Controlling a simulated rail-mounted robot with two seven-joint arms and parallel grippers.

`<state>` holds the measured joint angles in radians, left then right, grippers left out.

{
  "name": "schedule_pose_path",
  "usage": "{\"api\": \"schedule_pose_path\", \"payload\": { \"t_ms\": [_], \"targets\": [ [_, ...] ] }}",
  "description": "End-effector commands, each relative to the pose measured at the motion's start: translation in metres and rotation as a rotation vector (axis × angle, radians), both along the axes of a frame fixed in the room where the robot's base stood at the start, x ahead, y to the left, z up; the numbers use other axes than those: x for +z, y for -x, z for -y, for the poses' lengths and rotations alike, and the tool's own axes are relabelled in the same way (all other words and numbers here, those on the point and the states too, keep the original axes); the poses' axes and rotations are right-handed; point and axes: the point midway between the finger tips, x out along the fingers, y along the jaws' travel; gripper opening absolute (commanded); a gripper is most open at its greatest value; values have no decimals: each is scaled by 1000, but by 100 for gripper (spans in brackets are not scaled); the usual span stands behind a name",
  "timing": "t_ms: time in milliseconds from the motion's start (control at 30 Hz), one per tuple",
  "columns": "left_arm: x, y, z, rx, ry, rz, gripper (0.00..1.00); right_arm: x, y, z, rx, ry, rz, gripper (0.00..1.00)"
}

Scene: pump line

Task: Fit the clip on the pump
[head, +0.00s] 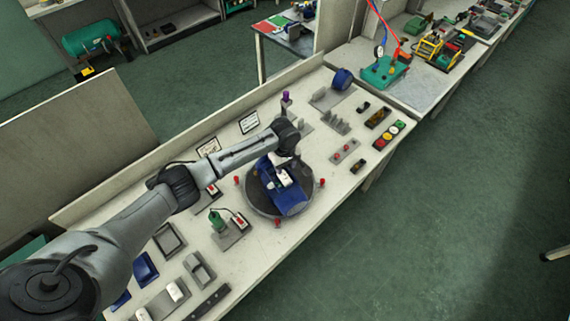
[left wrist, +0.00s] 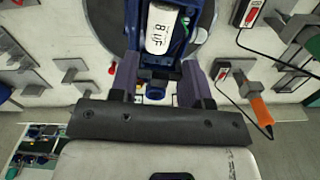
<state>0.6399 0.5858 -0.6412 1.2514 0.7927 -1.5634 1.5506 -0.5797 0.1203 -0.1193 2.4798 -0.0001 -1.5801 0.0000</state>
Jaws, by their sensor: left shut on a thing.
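The blue pump (head: 292,203) sits on a dark round turntable (head: 262,205) in the middle of the bench. A white cylinder marked "8 uF" lies in the pump's blue body (left wrist: 177,48) in the left wrist view. My left gripper (head: 284,163) is low over the far end of the pump. In the left wrist view its two dark fingers (left wrist: 157,75) straddle the near end of the pump. The gripper is shut on a small part, seemingly the clip, mostly hidden between the fingers. I cannot tell whether this part touches the pump. My right gripper is not in view.
Red knobs (head: 277,222) stand around the turntable. A green tool on a grey stand (head: 229,236) is at the near left. Grey brackets (head: 336,122) and a row of coloured buttons (head: 389,135) are to the right.

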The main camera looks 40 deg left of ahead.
Motion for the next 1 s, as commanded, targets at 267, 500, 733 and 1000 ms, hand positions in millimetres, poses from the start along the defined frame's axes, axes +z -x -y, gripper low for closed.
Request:
{"api": "schedule_pose_path", "payload": {
  "t_ms": [267,500,733,1000],
  "targets": [
    [-21,0,0,-1,0,-1,22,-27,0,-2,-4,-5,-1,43],
    [-39,0,0,-2,-1,0,22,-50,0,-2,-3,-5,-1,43],
    [-49,0,0,-1,1,-1,22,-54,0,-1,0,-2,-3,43],
    [-57,0,0,-1,1,0,22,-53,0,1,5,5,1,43]
  ]
}}
